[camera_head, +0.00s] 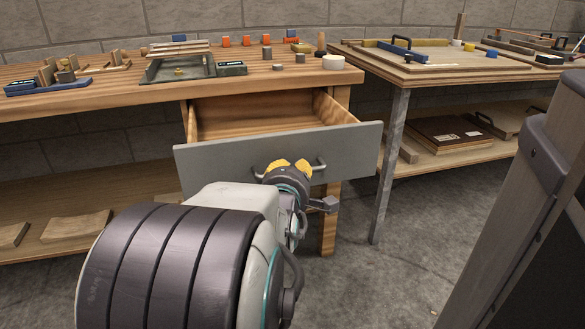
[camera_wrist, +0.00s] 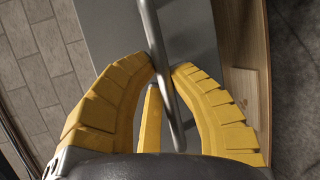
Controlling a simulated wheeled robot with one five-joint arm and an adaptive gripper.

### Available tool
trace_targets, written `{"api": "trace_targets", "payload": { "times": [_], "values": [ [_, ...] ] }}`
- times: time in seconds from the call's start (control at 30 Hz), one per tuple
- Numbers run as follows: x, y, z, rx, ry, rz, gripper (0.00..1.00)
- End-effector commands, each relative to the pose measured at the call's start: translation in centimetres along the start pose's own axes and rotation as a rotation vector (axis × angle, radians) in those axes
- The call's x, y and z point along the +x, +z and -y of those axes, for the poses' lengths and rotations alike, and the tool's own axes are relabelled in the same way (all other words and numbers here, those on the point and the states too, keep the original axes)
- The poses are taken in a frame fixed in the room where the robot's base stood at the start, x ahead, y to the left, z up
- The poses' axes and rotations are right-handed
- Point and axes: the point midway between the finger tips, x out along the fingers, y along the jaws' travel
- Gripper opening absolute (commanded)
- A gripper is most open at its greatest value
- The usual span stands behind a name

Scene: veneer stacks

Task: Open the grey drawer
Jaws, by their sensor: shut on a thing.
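The grey drawer (camera_head: 230,160) stands pulled out from under the wooden workbench in the head view. Its wooden inside is visible and looks empty. Its bar handle (camera_head: 318,166) is on the front panel, partly hidden by my gripper (camera_head: 289,167). In the wrist view, the yellow fingers of my gripper (camera_wrist: 164,72) are closed around the grey handle (camera_wrist: 158,45), with the drawer's grey front (camera_wrist: 105,25) behind it.
The workbench top (camera_head: 120,90) carries blocks, tools and a pale roll (camera_head: 333,62). A second table (camera_head: 450,72) stands to the right, with a shelf below. A dark post (camera_head: 530,190) rises at the near right. Bare floor lies between.

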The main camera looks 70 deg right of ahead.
Motion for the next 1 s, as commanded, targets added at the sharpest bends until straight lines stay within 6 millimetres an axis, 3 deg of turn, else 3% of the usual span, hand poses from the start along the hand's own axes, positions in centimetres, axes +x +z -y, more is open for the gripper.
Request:
{"api": "trace_targets", "payload": {
  "times": [0.1, 0.13, 0.43, 0.77, 1.0],
  "values": [
    [0.0, 0.1, 0.2, 0.003, -0.006, 0.002, 0.0],
    [0.0, 0.1, 0.2, 0.002, -0.006, 0.002, 0.2],
    [0.0, 0.1, 0.1, 0.001, -0.003, 0.001, 0.46],
    [0.0, 0.1, -0.4, 0.001, 0.001, 0.001, 0.46],
    [-0.6, 0.3, -3.1, 0.001, 0.007, 0.001, 0.46]
  ]
}}
